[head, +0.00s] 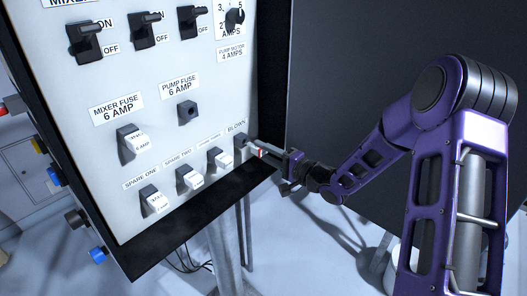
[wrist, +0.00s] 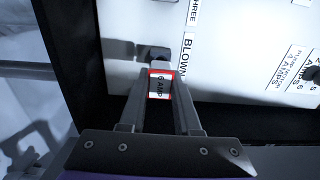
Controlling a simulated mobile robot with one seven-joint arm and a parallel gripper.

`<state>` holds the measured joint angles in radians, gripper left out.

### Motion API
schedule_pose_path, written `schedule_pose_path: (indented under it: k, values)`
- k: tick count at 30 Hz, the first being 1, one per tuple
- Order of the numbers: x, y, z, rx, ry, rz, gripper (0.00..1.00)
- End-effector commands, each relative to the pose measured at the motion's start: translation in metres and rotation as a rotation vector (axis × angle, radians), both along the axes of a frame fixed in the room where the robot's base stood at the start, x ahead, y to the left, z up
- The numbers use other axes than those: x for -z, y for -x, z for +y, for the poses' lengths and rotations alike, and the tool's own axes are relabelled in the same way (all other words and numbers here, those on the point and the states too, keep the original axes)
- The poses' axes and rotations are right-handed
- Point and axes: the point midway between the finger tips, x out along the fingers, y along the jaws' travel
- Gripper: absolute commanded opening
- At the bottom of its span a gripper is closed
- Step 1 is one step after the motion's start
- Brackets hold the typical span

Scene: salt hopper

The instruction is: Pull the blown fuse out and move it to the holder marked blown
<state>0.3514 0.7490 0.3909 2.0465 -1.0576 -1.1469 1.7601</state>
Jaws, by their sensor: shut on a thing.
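My gripper (head: 274,156) is shut on a fuse at the lower right of the panel. The fuse (wrist: 160,86) has a white label with a red border reading "6 AMP" and sits between the two fingers in the wrist view. In the head view the fuse (head: 254,149) points at the holder marked BLOWN (head: 241,142). Its far end is at or in that holder; I cannot tell how deep. The pump fuse holder (head: 187,112) looks empty, with a dark opening.
A mixer fuse (head: 131,145) sits in its holder. Spare fuses one (head: 154,200), two (head: 188,179) and three (head: 218,160) sit in the bottom row, close left of the BLOWN holder. Switches (head: 86,40) line the panel top. The space right of the panel is mostly taken by my arm.

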Motion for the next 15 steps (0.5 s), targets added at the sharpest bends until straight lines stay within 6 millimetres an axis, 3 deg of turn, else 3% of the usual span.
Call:
schedule_pose_path:
  k: [15]
  values:
    - [-0.0004,-0.0062,0.0087,-0.001,0.000,-0.001,0.00]
